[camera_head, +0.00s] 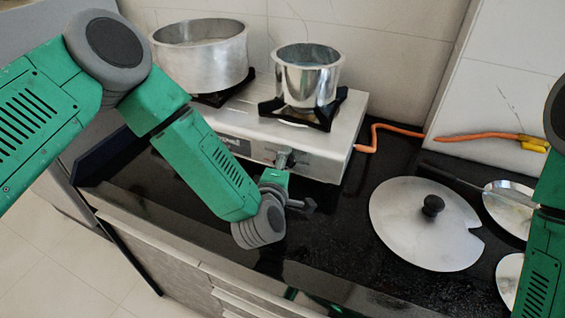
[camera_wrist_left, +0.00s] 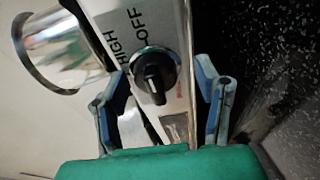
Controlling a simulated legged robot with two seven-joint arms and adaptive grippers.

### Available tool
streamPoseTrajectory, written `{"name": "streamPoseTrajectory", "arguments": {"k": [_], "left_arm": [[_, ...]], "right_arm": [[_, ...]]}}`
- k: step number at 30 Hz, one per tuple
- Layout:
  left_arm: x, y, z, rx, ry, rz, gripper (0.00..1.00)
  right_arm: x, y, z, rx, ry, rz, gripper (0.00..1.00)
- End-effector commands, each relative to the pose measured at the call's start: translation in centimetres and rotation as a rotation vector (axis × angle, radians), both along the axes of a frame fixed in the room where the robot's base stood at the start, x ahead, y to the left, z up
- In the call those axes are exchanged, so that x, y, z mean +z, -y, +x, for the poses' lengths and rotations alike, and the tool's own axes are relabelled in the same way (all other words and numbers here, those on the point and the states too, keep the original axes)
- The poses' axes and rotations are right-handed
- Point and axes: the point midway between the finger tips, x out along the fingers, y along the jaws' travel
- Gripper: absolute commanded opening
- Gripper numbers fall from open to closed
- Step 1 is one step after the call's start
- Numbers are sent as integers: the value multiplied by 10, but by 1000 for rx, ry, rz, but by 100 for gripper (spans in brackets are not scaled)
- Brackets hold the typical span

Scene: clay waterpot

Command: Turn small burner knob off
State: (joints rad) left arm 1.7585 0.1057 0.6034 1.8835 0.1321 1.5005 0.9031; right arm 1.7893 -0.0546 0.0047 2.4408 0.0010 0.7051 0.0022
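In the left wrist view the black round burner knob (camera_wrist_left: 155,76) sits on the metal stove front, its raised grip running roughly up and down. The printed words OFF and HIGH are above it. My left gripper (camera_head: 290,182) is at the stove's front right, below the small burner. Its two fingers are spread, one on each side of the knob, with gaps visible on both sides. In the head view the gripper hides the knob's details. My right arm shows at the right edge, but its gripper is out of view.
The stove (camera_head: 334,145) carries a small metal pot (camera_head: 308,82) at right and a wide pot (camera_head: 202,62) at left. An orange hose (camera_head: 400,130) runs from its right side. A round lid (camera_head: 412,232) lies on the black counter. Bare counter lies between lid and stove.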

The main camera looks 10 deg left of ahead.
Motion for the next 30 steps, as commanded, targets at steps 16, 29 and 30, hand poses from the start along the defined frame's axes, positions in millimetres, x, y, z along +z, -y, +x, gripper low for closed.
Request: {"name": "streamPoseTrajectory", "arguments": {"k": [16,29,30], "left_arm": [[11,0,-45,-3,2,-3,57],[24,-1,-112,-1,1,-2,57],[25,-1,-114,0,1,-3,57]], "right_arm": [[2,2,-7,-1,9,3,40],[1,2,-6,0,9,3,40],[1,2,-6,0,9,3,40]]}}
